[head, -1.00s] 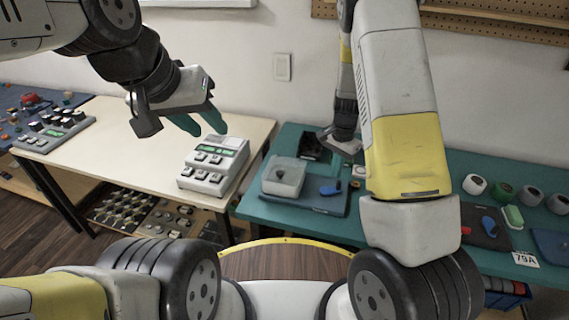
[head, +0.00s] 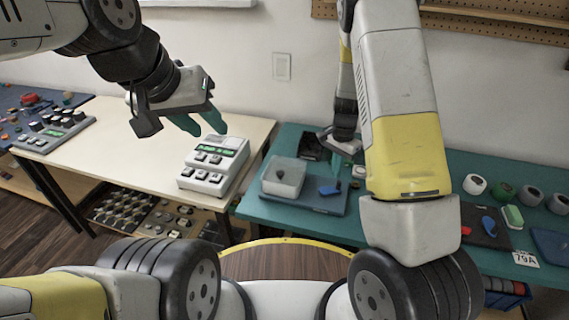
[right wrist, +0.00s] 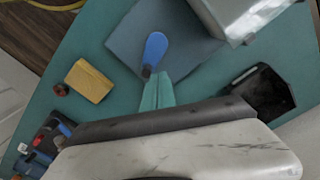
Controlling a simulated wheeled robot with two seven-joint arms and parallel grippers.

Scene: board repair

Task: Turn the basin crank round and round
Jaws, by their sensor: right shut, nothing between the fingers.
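The basin (head: 284,177) is a pale, boxy vessel on a blue-grey base plate (head: 305,203) on the teal table. Its corner also shows at the top right of the right wrist view (right wrist: 235,16). The blue crank (head: 330,190) lies over the plate to the right of the basin; in the right wrist view (right wrist: 155,48) a small dark knob marks its near end. My right gripper (head: 338,167) is shut and empty, pointing down. Its teal fingertips (right wrist: 158,80) are right beside the knob; I cannot tell if they touch. My left gripper (head: 200,121) is open and empty, above the white table.
A black tray (right wrist: 262,92) lies behind the plate. A yellow block (right wrist: 88,80) and tools (right wrist: 45,140) lie on the teal table. A grey button box (head: 213,165) stands on the white table. My right forearm hides part of the teal table.

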